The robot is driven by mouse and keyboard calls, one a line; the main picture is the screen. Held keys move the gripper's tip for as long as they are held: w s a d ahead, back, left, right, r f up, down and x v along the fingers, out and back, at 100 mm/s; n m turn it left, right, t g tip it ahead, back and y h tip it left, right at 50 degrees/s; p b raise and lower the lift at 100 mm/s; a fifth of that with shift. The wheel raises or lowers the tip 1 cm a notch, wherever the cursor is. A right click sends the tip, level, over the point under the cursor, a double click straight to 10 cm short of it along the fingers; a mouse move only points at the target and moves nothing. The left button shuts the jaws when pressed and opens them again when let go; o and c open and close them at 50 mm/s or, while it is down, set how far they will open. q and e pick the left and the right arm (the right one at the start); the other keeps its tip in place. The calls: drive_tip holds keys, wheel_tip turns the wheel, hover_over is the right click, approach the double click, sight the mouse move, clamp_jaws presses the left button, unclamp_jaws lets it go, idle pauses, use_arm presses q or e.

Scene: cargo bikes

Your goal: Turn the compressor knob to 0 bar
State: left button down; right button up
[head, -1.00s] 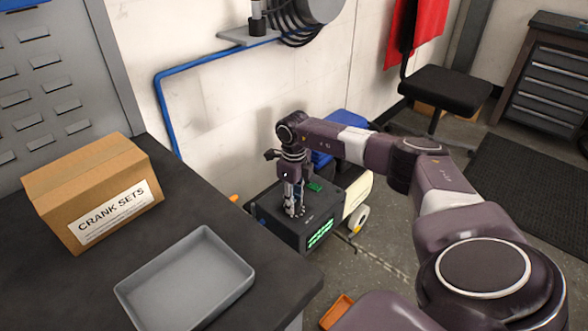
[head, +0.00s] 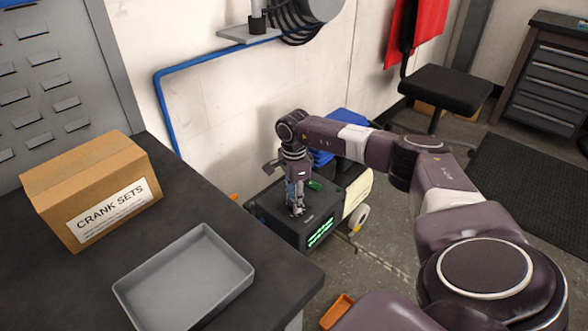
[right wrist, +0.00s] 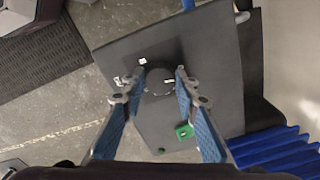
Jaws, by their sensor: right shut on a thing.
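The compressor (head: 328,208) is a dark box with a green lit display (head: 320,232) on its front, standing low beyond the bench's right edge. In the right wrist view its dark top panel (right wrist: 218,60) carries a round black knob (right wrist: 158,82) with a white mark. My right gripper (head: 298,212) points down onto the panel. In the right wrist view the right gripper (right wrist: 159,85) has its two fingers on either side of the knob, shut on it. The display's reading is too small to tell. My left gripper is not in view.
A green piece (right wrist: 185,131) sits on the compressor's top near the knob. The dark bench (head: 60,290) holds a cardboard box (head: 100,190) and a grey tray (head: 185,280). An orange bin (head: 337,312) is on the floor. A black stool (head: 445,90) stands behind.

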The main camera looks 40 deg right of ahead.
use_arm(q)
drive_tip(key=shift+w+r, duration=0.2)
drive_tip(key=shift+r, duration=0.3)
use_arm(e)
drive_tip(key=shift+n, duration=1.2)
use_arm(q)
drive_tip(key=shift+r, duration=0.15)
use_arm(e)
drive_tip(key=o, duration=1.1)
drive_tip(key=shift+o, duration=0.2)
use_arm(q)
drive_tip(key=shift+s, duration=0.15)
use_arm(e)
drive_tip(key=shift+r, duration=0.2)
wheel_tip(320, 180, up, 12)
drive_tip(key=shift+f, duration=0.2)
